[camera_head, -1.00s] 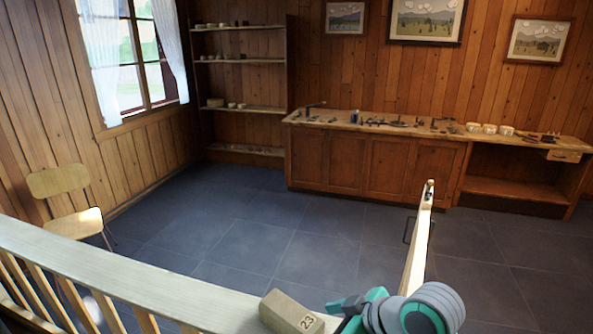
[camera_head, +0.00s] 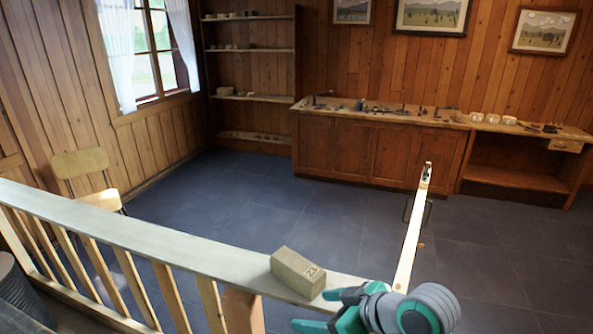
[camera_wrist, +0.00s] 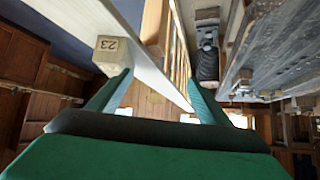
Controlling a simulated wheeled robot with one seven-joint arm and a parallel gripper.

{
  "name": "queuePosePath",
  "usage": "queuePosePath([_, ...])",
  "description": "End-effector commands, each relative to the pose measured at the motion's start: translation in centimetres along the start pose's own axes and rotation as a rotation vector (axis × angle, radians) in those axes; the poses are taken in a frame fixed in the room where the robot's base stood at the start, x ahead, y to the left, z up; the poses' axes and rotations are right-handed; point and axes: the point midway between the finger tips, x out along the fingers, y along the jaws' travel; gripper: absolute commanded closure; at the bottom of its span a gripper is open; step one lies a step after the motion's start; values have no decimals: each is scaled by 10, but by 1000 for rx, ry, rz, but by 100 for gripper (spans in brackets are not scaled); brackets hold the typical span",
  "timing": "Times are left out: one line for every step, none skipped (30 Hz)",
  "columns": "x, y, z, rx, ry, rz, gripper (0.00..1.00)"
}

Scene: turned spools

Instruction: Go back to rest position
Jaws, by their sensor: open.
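My gripper (camera_head: 325,310) is at the bottom right of the head view, just in front of the railing's top. Its teal fingers are apart with nothing between them. A beige block marked 23 (camera_head: 297,272) rests on the flat top rail near the corner, apart from the fingers in the head view. In the wrist view my gripper (camera_wrist: 160,88) shows open, and the block (camera_wrist: 113,50) appears beyond the tip of its left finger.
A wooden railing (camera_head: 150,232) with slats runs across the front, and another rail (camera_head: 412,235) runs away from its corner. A dark ribbed drum (camera_head: 20,292) stands at lower left. A chair (camera_head: 85,178) and workbench (camera_head: 375,150) stand beyond open tiled floor.

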Motion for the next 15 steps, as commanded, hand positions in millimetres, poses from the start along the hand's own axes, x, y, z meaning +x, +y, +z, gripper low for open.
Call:
queuePosePath([5,-2,-1,14,19,-1,28])
queuePosePath([8,-2,-2,22,32,0,28])
queuePosePath([12,-3,-4,33,50,1,28])
queuePosePath([15,-4,-5,42,62,2,28])
queuePosePath([18,-4,-6,51,77,4,28])
queuePosePath([22,-5,-8,64,95,6,28])
queuePosePath([25,-6,-9,74,111,8,28])
queuePosePath([29,-7,-11,85,126,10,28])
queuePosePath([34,-9,-13,100,149,11,28])
queuePosePath([38,-10,-14,114,166,12,28])
queuePosePath([42,-11,-15,128,185,15,28])
queuePosePath([49,-13,-17,150,212,17,28])
queuePosePath([55,-15,-18,170,234,21,28])
queuePosePath([60,-17,-19,190,258,24,28])
queuePosePath([68,-19,-20,221,289,31,28])
